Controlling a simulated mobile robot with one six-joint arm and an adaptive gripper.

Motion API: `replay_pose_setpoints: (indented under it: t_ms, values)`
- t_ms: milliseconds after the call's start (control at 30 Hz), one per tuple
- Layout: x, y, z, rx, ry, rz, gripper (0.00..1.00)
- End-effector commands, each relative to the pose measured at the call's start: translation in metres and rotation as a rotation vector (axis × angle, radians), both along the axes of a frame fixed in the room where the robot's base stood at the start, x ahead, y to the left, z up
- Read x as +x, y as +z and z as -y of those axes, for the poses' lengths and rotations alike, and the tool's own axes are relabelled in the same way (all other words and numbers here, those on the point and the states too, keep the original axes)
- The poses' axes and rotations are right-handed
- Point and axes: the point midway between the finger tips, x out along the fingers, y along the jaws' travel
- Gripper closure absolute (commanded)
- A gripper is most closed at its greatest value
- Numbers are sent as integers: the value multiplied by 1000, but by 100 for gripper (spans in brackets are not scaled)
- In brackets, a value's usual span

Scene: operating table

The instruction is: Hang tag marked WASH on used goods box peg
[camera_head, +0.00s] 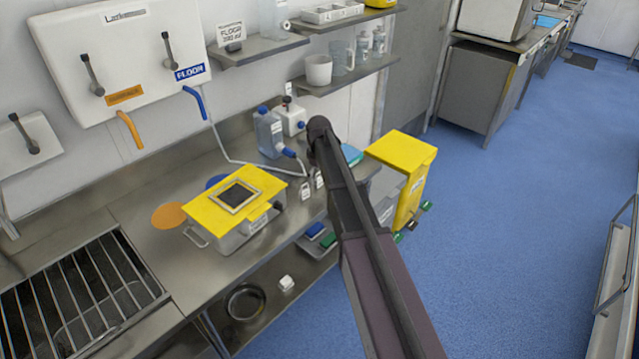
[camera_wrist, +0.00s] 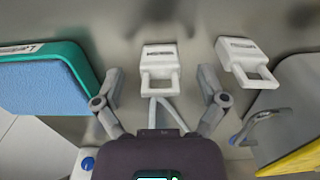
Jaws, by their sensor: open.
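Two white tags with square loops lie on the steel surface in the wrist view: one in the middle (camera_wrist: 160,65), one to its right (camera_wrist: 247,62). Their print is too small to read. My gripper (camera_wrist: 161,75) is open, its fingers on either side of the middle tag, apart from it; nothing is held. In the head view my arm hides the gripper; small white tags (camera_head: 305,189) show just left of the arm. A grey box with a yellow lid (camera_head: 205,218) stands on the counter, left of the tags. I cannot make out a peg or read its label.
A blue and green pad (camera_wrist: 45,85) lies left of my gripper in the wrist view. A blue-capped bottle (camera_head: 268,133) stands behind the tags. A yellow-topped bin (camera_head: 408,150) stands right of my arm. Wall shelves (camera_head: 350,75) overhang the counter's back.

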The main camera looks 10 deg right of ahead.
Motion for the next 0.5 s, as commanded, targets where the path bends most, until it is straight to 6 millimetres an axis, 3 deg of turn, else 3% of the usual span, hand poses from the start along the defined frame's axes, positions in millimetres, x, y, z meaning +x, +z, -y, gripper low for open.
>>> replay_pose_setpoints:
  t_ms: [367,500]
  values:
    - [0,0,0,0,0,0,9]
    - [0,0,0,0,0,0,47]
